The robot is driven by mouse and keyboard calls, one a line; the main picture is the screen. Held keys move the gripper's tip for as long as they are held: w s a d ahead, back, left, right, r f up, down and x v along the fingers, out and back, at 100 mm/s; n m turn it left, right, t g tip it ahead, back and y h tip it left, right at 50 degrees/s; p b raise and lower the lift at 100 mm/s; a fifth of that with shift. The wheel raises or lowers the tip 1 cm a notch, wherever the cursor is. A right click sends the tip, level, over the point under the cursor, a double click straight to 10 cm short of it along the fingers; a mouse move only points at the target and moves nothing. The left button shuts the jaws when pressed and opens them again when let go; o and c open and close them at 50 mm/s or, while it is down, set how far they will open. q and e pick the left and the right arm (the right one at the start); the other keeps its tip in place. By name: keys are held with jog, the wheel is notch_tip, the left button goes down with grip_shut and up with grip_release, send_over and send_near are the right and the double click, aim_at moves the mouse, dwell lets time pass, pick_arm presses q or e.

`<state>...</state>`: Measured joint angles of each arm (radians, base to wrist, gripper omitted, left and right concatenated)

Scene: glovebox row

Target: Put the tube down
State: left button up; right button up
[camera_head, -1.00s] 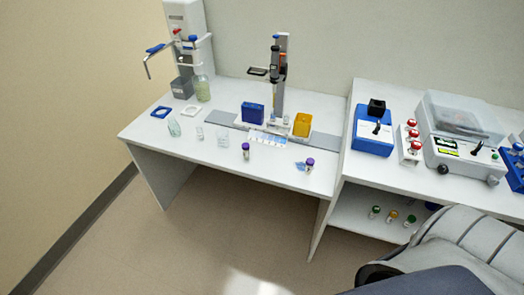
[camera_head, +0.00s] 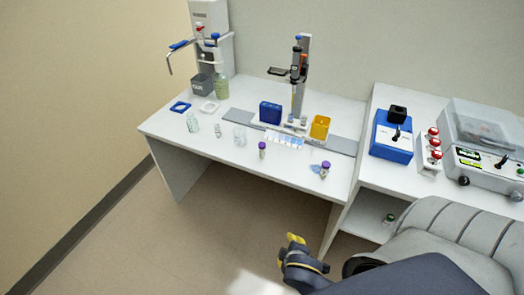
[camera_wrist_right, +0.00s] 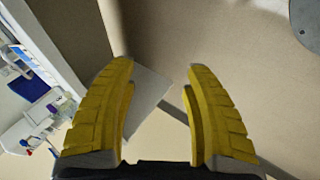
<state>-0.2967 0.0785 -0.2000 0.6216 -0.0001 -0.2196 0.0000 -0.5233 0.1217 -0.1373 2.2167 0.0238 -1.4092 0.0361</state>
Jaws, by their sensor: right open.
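A purple-capped tube (camera_head: 262,150) stands upright near the front edge of the white left table (camera_head: 215,150). A second purple-capped tube (camera_head: 325,170) is farther right on the table, beside a small bluish patch. I cannot tell which one the task means. My right gripper (camera_head: 288,246), with yellow fingers, is in front of and below the table edge, apart from both tubes. In the right wrist view, its fingers (camera_wrist_right: 160,68) are spread with nothing between them, over the floor. My left gripper is not in view.
A blue box (camera_head: 270,112), a yellow box (camera_head: 320,127) and a stand (camera_head: 299,80) are at the table's back. A blue device (camera_head: 391,140) stands on the right bench. Floor is clear before the table.

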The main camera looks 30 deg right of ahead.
jog(key=w+a+r+m+g+y, duration=0.1)
jog(key=w+a+r+m, duration=0.15)
jog(key=w, duration=0.45)
jog(key=w+a+r+m+y, duration=0.15)
jog(key=w+m, duration=0.25)
jog(key=w, duration=0.4)
jog(key=m+g, duration=0.6)
jog(key=m, duration=1.4)
send_near(262, 144)
jog(key=shift+y, duration=0.45)
jog(key=f, duration=0.8)
jog(key=d+f, duration=0.1)
jog(key=f, duration=0.4)
jog(key=shift+s, duration=0.15)
jog(key=shift+r, duration=0.1)
grip_shut()
